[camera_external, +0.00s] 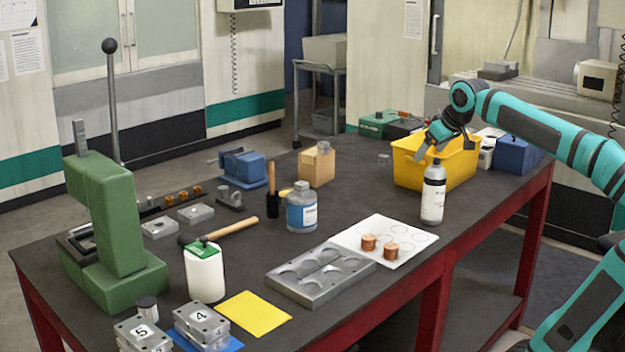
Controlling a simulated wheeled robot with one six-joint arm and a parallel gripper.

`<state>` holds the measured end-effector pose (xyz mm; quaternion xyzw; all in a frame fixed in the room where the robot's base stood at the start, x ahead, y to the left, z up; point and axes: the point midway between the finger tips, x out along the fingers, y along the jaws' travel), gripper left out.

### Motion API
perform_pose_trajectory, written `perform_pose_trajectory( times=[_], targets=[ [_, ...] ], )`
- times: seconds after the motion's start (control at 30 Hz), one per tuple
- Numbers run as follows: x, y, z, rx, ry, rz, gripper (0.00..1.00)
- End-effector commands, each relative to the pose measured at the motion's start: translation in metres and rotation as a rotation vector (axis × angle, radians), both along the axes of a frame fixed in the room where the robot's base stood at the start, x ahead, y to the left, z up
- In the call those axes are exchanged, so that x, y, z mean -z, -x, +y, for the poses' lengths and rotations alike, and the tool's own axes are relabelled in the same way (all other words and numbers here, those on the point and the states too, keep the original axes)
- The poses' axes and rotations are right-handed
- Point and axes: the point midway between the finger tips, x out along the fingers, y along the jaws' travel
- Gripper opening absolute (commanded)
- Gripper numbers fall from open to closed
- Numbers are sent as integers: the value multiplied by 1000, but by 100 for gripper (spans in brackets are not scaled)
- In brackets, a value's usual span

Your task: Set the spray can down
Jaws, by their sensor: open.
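The spray can (433,195) is white with a black band and a grey top. It stands upright on the dark table, to the right of the white sheet with circles and in front of the yellow bin. My gripper (428,150) is above and slightly left of the can's top, angled down to the left, with its jaws open. It appears apart from the can, but the exact gap in depth cannot be told. Part of the yellow bin is hidden behind the gripper and the can.
The yellow bin (460,170) stands just behind the can. The white sheet (395,258) holds two copper pieces (391,251). A grey mould plate (312,280), a blue-labelled bottle (301,212) and a green press (105,205) stand farther left.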

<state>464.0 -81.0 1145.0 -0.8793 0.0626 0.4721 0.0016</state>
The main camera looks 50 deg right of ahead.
Motion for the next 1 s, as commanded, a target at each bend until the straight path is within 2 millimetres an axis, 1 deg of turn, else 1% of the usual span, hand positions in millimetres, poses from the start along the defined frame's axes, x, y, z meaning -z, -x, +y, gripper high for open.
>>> perform_pose_trajectory(
  times=[0.03,0.17,0.3,0.5,0.6,0.7,0.8,1.0],
  targets=[
    [3,7,9,-11,9,-70,81],
    [10,18,27,-37,25,-258,81],
    [14,36,45,-64,30,-462,81],
    [21,66,67,-103,20,-732,81],
    [24,79,74,-117,11,-832,81],
    [26,88,79,-126,4,-896,81],
    [26,93,80,-130,1,-930,81],
    [25,93,81,-130,-1,-937,81]
  ],
)
